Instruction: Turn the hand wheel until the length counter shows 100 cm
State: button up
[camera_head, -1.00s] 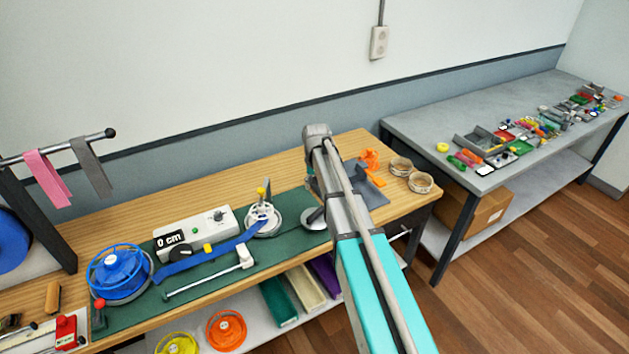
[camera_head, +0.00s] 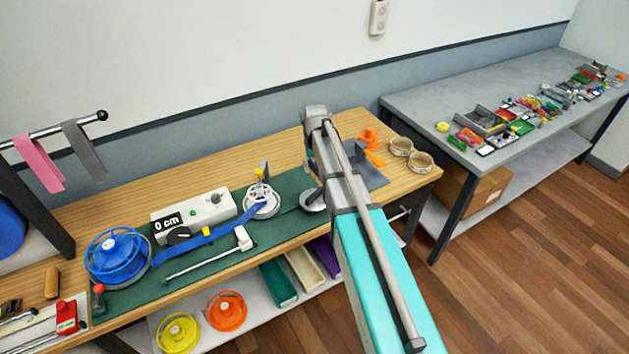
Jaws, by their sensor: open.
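The length counter (camera_head: 168,223) is on a white box and reads 0 cm. The hand wheel (camera_head: 262,203) is a pale round wheel with a yellow knob (camera_head: 259,174) on top, standing on the green mat. A blue strap (camera_head: 208,238) runs from the blue reel (camera_head: 118,256) at the left to the wheel. My arm reaches over the bench to the right of the wheel, apart from it in the picture. My gripper's fingers are hidden behind the arm.
A grey disc (camera_head: 312,200) sits on the mat beside my arm. A slim rail (camera_head: 208,263) lies in front of the strap. Orange parts (camera_head: 370,141) and two round rolls (camera_head: 401,146) are at the bench's right. A grey table (camera_head: 440,112) with many small parts stands beyond.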

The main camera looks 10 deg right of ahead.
jog(key=s+f+b, duration=0.2)
jog(key=s, duration=2.1)
jog(key=shift+f+b, duration=0.35)
